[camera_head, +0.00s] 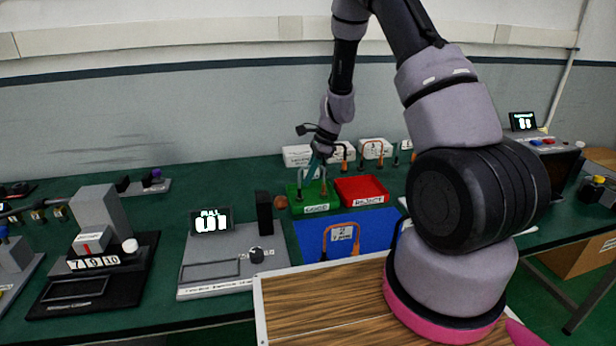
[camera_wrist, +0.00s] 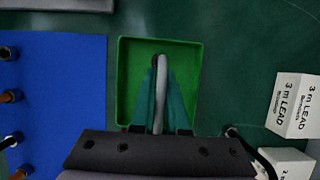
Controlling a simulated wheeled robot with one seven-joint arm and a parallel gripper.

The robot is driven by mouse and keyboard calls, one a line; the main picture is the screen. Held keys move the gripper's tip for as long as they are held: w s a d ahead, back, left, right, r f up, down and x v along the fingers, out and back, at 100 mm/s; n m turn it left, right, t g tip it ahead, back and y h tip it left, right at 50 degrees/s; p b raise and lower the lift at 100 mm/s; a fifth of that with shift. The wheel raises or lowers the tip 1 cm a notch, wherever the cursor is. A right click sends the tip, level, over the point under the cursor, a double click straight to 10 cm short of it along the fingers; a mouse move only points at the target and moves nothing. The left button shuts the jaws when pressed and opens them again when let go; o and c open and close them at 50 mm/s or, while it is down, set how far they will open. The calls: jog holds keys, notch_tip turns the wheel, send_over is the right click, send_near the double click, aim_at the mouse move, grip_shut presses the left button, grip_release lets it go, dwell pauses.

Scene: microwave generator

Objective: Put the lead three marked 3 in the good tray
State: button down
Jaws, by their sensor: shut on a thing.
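My gripper (camera_head: 318,168) is over the green tray labelled GOOD (camera_head: 318,209). In the wrist view its teal fingers (camera_wrist: 161,100) are shut on a greyish lead (camera_wrist: 162,75), seen edge-on between them. The green tray (camera_wrist: 190,50) lies directly below in that view. The lead's number cannot be read, and I cannot tell whether it touches the tray floor. An orange lead with a tag marked 2 (camera_head: 341,233) stands on the blue mat (camera_head: 378,228). The blue mat also shows at the left of the wrist view (camera_wrist: 60,75).
The red REJECT tray (camera_head: 361,190) sits right beside the green tray. White boxes (camera_head: 297,155) labelled as leads stand behind, also in the wrist view (camera_wrist: 294,104). A grey test unit with a display (camera_head: 212,222) stands at left. More orange leads (camera_head: 374,152) are at the back.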

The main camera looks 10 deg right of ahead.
jog(key=c, duration=0.9)
grip_release()
jog(key=shift+f, duration=0.1)
jog(key=v, duration=1.2)
jog(key=s+r+n+t, duration=0.2)
jog(key=s+r+n, duration=0.3)
jog(key=r, duration=0.5)
jog(key=s+r+n+t, duration=0.1)
jog(key=s+r+n, duration=0.1)
jog(key=s+r, duration=0.6)
jog(key=shift+s+d+r+n+t+h, duration=0.2)
jog(key=shift+s+r+n+t+h, duration=0.35)
jog(key=shift+s+r+n, duration=1.25)
jog(key=shift+s+d+r+n+t+h, duration=0.25)
jog(key=shift+s+r+n+t, duration=0.6)
jog(key=shift+s, duration=1.75)
jog(key=shift+s+d+r+n+t+h, duration=0.3)
jog(key=shift+s+r+n+t, duration=0.5)
jog(key=shift+s+r, duration=1.3)
